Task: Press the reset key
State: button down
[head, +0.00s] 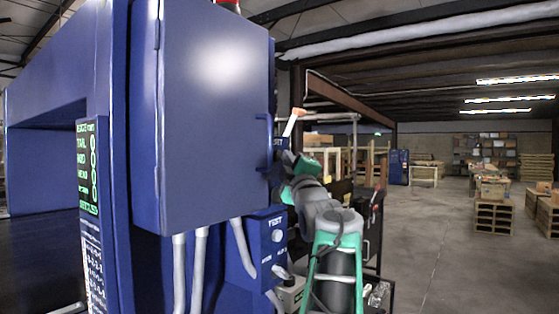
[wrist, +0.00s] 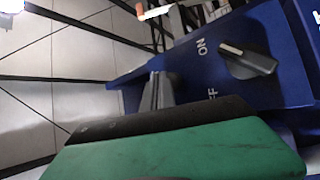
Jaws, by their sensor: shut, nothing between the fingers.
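The reset key cannot be made out in either view. In the head view, a partly covered label ending in what looks like "ET" (head: 278,142) shows on a blue part beside the cabinet's right edge. My gripper (head: 283,163) is there, in front of that part, and hides much of it. In the wrist view, my gripper's grey fingers (wrist: 158,92) are together with nothing between them, beyond the green gripper body. They are over or beside a blue panel (wrist: 290,88) with a black rotary knob (wrist: 248,60) and ON/OFF lettering. I cannot tell whether they touch it.
A large blue cabinet (head: 205,120) stands left of my arm. Below is a blue box (head: 265,262) marked TEST with a pale round button (head: 278,236). A white lever with an orange tip (head: 293,120) rises behind my gripper. Open floor (head: 440,240) lies right.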

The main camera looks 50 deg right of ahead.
jog(key=shift+s, duration=0.35)
jog(key=s+b, duration=0.1)
jog(key=s, duration=0.2)
jog(key=s+b, duration=0.1)
jog(key=s, duration=0.1)
jog(key=shift+d+b, duration=0.25)
jog(key=shift+b, duration=0.1)
dwell(0.5)
